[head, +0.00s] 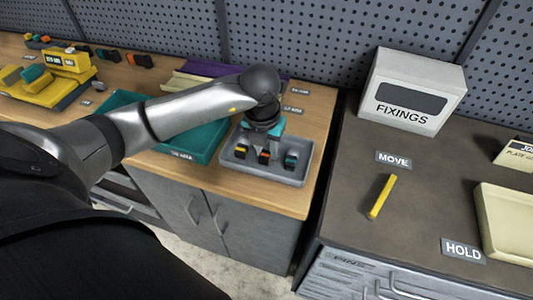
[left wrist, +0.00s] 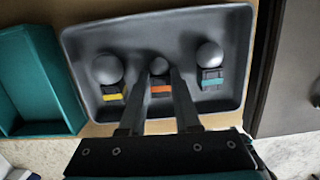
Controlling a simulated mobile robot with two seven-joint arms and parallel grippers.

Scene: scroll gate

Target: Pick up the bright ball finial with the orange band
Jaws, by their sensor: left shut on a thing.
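The ball finial with the orange band (left wrist: 160,88) is the middle one of three in a grey tray (left wrist: 205,18); its ball is grey and looks smaller than the others. My left gripper (left wrist: 159,74) is shut on it, one finger on each side. I cannot tell whether the held finial touches the tray floor. My right gripper is out of view.
A teal tray (left wrist: 40,128) lies left of the grey tray on the wooden counter. Right of a gap is a dark bench with a FIXINGS box (head: 412,90), a yellow stick (head: 382,196) and a cream tray (head: 505,225). A pegboard wall stands behind.

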